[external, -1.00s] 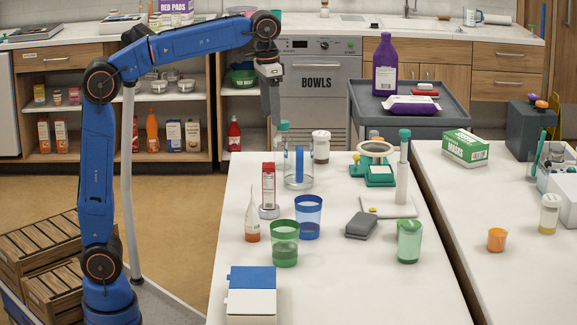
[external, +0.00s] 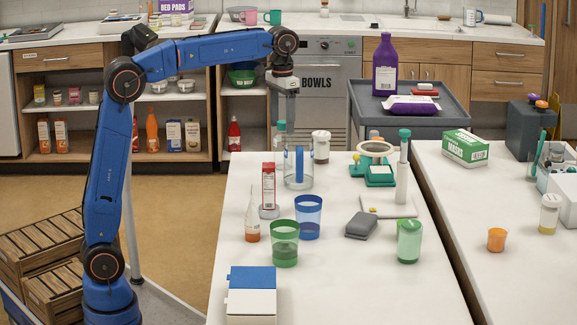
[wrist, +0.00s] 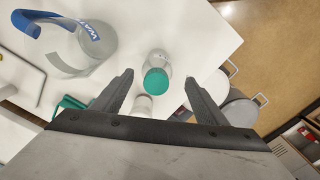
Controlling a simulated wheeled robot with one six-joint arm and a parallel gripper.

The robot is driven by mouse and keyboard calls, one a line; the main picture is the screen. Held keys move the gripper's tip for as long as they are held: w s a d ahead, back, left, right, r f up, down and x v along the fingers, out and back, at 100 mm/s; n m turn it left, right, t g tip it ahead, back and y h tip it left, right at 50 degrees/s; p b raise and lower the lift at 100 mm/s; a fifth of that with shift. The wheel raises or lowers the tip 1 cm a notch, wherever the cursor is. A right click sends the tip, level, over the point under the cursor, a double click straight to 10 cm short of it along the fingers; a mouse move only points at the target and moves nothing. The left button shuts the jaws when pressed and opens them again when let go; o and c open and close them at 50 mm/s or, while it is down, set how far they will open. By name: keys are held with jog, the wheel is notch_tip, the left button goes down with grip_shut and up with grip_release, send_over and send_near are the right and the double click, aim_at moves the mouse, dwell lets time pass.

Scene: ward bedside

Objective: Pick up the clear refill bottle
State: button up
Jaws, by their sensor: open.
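The clear refill bottle (wrist: 158,62) with a teal cap stands near the far edge of the white table. In the external view its cap and upper body (external: 280,129) show behind the clear jug, which hides the lower part. My gripper (external: 284,117) points down from above at the bottle, by the far table edge. In the wrist view the two fingers of my gripper (wrist: 159,76) are spread apart, with the teal cap between them in the picture. The fingers do not visibly touch the bottle.
The clear water jug (external: 298,178) with a blue handle stands just in front of the bottle. A white-capped jar (external: 321,147) is close on the right. Cups, a box and a green-based stand (external: 380,178) occupy the table. Grey pots (wrist: 238,112) lie beyond the table edge.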

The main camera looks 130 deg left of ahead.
aim_at(283, 146)
jog(key=shift+w+d+f, duration=0.1)
jog(key=shift+w+f, duration=0.05)
jog(key=shift+f, duration=2.05)
jog(key=shift+w+f, duration=0.15)
jog(key=shift+f, duration=2)
jog(key=c, duration=1.2)
jog(key=shift+o, duration=0.2)
jog(key=shift+r, duration=0.1)
